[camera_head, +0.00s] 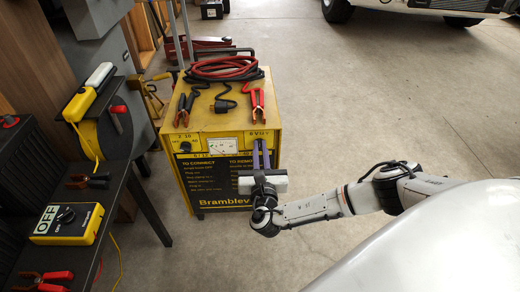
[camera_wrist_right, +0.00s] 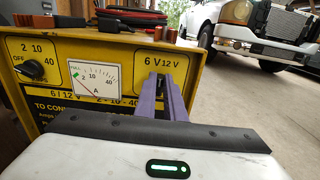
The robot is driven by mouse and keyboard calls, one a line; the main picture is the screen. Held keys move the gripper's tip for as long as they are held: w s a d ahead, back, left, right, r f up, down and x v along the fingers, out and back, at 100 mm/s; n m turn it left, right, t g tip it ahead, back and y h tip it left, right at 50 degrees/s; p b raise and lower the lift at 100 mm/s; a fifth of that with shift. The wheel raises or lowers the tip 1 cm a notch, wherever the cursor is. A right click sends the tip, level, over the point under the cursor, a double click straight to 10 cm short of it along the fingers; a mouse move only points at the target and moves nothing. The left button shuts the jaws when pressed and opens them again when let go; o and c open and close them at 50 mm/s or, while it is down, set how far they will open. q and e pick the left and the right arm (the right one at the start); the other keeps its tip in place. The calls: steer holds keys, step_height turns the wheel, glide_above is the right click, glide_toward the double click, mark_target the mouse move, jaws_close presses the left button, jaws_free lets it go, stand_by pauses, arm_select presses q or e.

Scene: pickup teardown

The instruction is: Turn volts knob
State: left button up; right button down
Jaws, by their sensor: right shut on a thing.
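The yellow charger (camera_head: 258,100) stands on the floor at the centre of the head view. Its front has a 6 V / 12 V panel (camera_wrist_right: 162,56), which is the volts side. My right gripper (camera_head: 261,145) reaches the front from the right. In the right wrist view its purple fingers (camera_wrist_right: 164,82) are shut on the volts knob, just under the 6 V 12 V marks. The knob is hidden by the fingers, so its setting cannot be seen. My left gripper is not in view.
A second knob (camera_wrist_right: 33,69), marked OFF, 2, 10 and 40, and an ammeter (camera_wrist_right: 94,81) sit left of it. Red and black clamps and cables (camera_head: 222,68) lie on top. A dark bench (camera_head: 112,180) with a yellow OFF box (camera_head: 68,223) stands left.

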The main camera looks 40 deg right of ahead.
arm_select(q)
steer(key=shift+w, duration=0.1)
arm_select(e)
steer(key=m, duration=0.6)
steer(key=shift+s+d+f, duration=0.15)
steer(key=shift+s+d, duration=0.05)
steer(key=shift+d, duration=0.1)
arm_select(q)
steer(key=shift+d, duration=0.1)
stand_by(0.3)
arm_select(e)
steer(key=c, duration=1.8)
jaws_free()
steer(key=shift+c, duration=0.2)
